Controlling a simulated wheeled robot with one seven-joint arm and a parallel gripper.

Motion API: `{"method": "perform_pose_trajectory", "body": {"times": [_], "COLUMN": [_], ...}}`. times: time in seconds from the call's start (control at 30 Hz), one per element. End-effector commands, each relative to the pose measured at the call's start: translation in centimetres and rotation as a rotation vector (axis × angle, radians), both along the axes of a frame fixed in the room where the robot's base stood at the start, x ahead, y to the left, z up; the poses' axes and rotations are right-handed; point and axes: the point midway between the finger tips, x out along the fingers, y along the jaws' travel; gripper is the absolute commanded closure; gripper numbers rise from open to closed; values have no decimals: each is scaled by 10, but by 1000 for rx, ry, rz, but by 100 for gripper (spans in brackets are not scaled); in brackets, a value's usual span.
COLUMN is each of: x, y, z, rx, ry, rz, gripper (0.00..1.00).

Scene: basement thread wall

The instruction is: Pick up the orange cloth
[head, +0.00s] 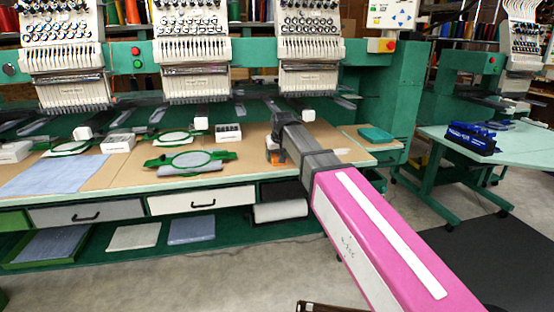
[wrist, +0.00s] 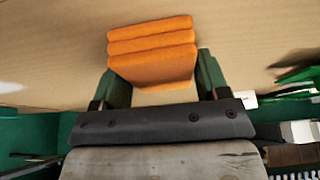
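The orange cloth (wrist: 152,45) is a folded stack of several layers on the tan work table. In the wrist view it lies just ahead of my gripper (wrist: 160,78), whose two green fingers are apart. The near part of the cloth reaches between the fingers, with bare table showing between it and the palm. I cannot tell whether either finger touches it. In the head view only a small orange patch of the cloth (head: 273,156) shows beside the end of my arm, which hides the rest and most of the gripper.
A green embroidery hoop (head: 190,160) lies left of the cloth, with a small box (head: 228,133) behind it. Blue fabric (head: 55,175) covers the table's left part. Embroidery machine heads (head: 190,50) overhang the back. A teal folded item (head: 375,135) lies at right.

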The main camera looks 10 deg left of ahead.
Motion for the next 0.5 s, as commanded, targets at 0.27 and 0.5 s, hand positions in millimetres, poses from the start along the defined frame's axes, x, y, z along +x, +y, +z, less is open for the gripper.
{"method": "perform_pose_trajectory", "body": {"times": [0.27, 0.5], "x": [0, 0], "y": [0, 0], "z": [0, 4], "rx": [0, 0], "ry": [0, -1], "rz": [0, 0], "gripper": [60, 60]}}
